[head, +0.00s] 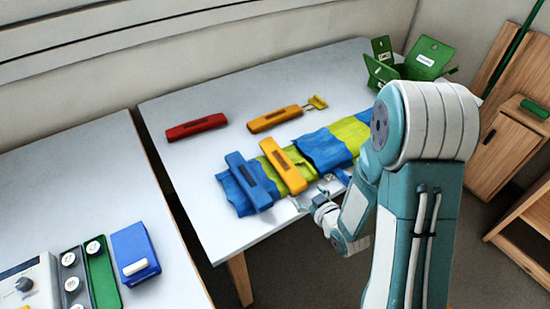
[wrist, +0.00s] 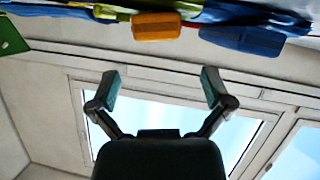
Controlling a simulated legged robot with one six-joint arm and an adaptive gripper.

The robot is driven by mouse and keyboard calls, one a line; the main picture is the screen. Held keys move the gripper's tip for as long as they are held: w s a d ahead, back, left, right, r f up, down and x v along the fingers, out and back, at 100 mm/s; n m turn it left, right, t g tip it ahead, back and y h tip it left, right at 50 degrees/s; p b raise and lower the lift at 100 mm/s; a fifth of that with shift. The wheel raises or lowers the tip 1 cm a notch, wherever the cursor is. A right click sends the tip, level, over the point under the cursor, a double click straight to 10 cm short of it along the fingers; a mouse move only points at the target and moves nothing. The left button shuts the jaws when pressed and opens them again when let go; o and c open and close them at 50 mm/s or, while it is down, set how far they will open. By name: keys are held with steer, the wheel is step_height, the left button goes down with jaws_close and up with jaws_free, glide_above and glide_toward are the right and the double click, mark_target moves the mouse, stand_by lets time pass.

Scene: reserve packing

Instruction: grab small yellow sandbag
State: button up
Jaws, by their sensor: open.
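Two orange-yellow bar-shaped bags show in the head view. One yellow bag (head: 275,119) lies flat at the back of the table. The other yellow bag (head: 284,165) lies across a blue and yellow-green striped cloth (head: 322,149); I cannot tell which is the small one. An orange-yellow bag also shows at the top of the wrist view (wrist: 156,26), beside a blue bag (wrist: 242,39). My gripper (wrist: 160,84) is open and empty, with its fingers apart from the bags. In the head view it is near the front table edge, partly hidden by my arm.
A blue bag (head: 249,182) lies on the cloth and a red bag (head: 196,127) at the back left. A yellow clip-like piece (head: 317,102) touches the back yellow bag. Green open box (head: 426,58) stands at the far right corner. A second table (head: 75,180) is at left.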

mark_target(298, 183)
steer(key=x, duration=0.3)
steer(key=shift+w+d+f, duration=0.2)
steer(key=shift+w, duration=0.25)
steer(key=x, duration=0.2)
steer(key=a+x, duration=0.1)
steer(key=x, duration=0.2)
steer(key=shift+r, duration=0.15)
steer(key=shift+w, duration=0.55)
steer(key=shift+d, duration=0.15)
